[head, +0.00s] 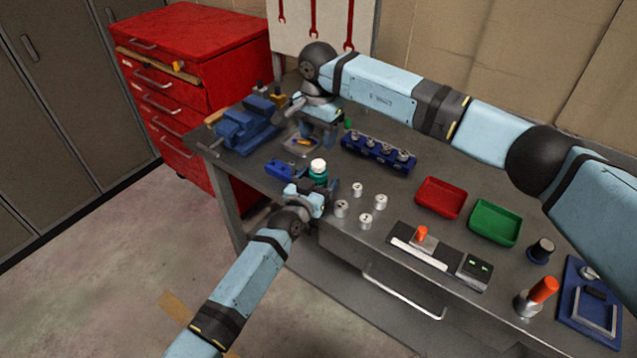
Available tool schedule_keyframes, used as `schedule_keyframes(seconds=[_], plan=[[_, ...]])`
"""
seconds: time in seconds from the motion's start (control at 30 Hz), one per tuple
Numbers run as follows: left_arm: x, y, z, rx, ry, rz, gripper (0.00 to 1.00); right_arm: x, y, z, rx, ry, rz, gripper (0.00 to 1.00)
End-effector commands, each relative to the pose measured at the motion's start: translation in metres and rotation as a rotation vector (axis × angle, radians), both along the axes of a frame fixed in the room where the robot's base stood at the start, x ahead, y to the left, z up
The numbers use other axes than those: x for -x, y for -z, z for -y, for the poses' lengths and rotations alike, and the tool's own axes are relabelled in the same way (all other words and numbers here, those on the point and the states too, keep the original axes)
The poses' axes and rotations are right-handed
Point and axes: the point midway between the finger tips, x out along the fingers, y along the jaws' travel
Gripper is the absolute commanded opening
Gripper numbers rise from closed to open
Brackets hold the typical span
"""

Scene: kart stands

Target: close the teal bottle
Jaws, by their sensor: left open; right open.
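The teal bottle (317,177) stands upright near the front left edge of the workbench, with a white top (318,165). I cannot tell whether that top is a seated cap or a bare neck. My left gripper (315,188) is open, low at the front of the bottle, with its fingers close to the bottle's lower part. It hides the bottle's base, and I cannot tell whether it touches. My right gripper (327,132) is open behind the bottle, pointing down beside a small grey tray (290,147) with an orange item on it.
A blue vise (245,126) stands at the left corner, and a blue block (279,168) lies left of the bottle. A blue rack (360,145) with metal parts is behind right. Several metal cylinders (365,221) stand right of the bottle. Red (440,198) and green (494,222) trays lie further right.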

Motion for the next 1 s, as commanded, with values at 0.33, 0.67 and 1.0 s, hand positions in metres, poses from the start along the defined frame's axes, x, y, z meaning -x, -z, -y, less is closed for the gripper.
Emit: schedule_keyframes(seconds=[0.33,0.67,1.0], plan=[[-0.0007,0.0,0.0006,0.0,0.0,0.0,0.64,0.0,0.0,-0.0001,0.0,0.0,0.0,0.54],[-0.0005,0.0001,0.0005,0.0,0.0,0.0,0.0,-0.0001,-0.0001,-0.0001,0.0,-0.007,0.0,0.54],[-0.0005,0.0003,0.0005,0.0,0.0,0.0,0.0,-0.0003,-0.0002,0.0003,0.001,-0.341,0.0,0.54]])
